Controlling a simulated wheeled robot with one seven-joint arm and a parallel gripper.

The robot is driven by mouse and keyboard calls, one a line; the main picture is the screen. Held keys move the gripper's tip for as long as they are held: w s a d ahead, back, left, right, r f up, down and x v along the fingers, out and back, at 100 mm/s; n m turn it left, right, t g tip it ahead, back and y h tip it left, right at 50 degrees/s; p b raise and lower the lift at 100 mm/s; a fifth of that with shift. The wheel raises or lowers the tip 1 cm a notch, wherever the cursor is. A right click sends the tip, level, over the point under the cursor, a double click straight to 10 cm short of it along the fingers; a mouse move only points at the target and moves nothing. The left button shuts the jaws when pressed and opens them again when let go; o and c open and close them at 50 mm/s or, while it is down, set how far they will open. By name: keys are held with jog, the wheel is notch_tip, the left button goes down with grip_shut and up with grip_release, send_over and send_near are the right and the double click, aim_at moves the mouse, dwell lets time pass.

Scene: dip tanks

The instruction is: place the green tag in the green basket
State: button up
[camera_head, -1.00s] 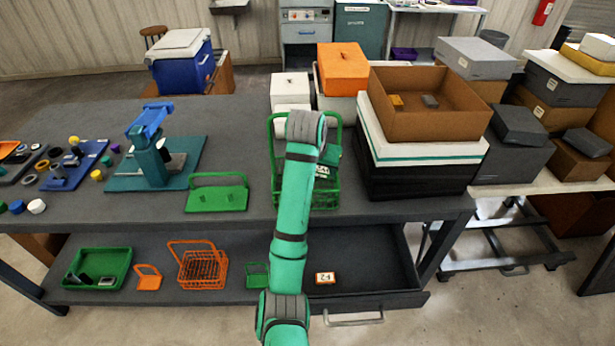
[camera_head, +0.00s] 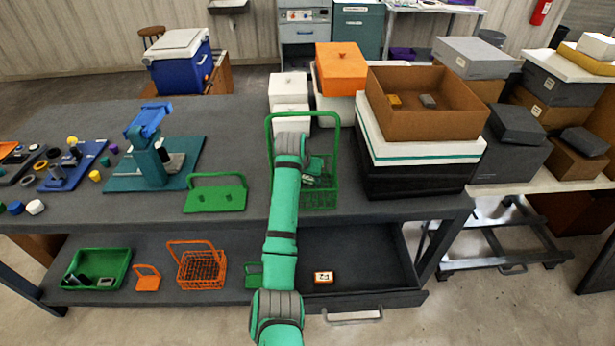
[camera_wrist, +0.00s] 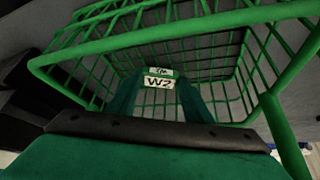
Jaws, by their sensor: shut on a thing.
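The green basket (camera_head: 322,196) is a wire basket with a tall handle on the bench top, partly hidden behind my arm. Its wire walls and rim (camera_wrist: 180,42) fill much of the wrist view. My gripper (camera_wrist: 158,92) points down into the basket's opening, its two dark green fingers shut on the tag (camera_wrist: 158,82). The tag's white face reads "W2"; little of its green body shows. Wires show beyond the tag on several sides. I cannot tell whether it touches the basket floor. In the head view, my gripper (camera_head: 313,180) is small and partly hidden at the basket.
A green tray with a handle (camera_head: 216,196) sits left of the basket. White boxes (camera_head: 289,90) stand behind it, and a stacked brown open box (camera_head: 428,120) stands close on the right. The open drawer below holds an orange-edged tag (camera_head: 323,278).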

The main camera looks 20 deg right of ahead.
jog(key=shift+f, duration=0.15)
jog(key=o, duration=1)
jog(key=shift+d, duration=0.1)
jog(key=shift+r, duration=0.2)
jog(key=v, duration=1.2)
jog(key=shift+s, duration=0.1)
jog(key=shift+f, duration=0.1)
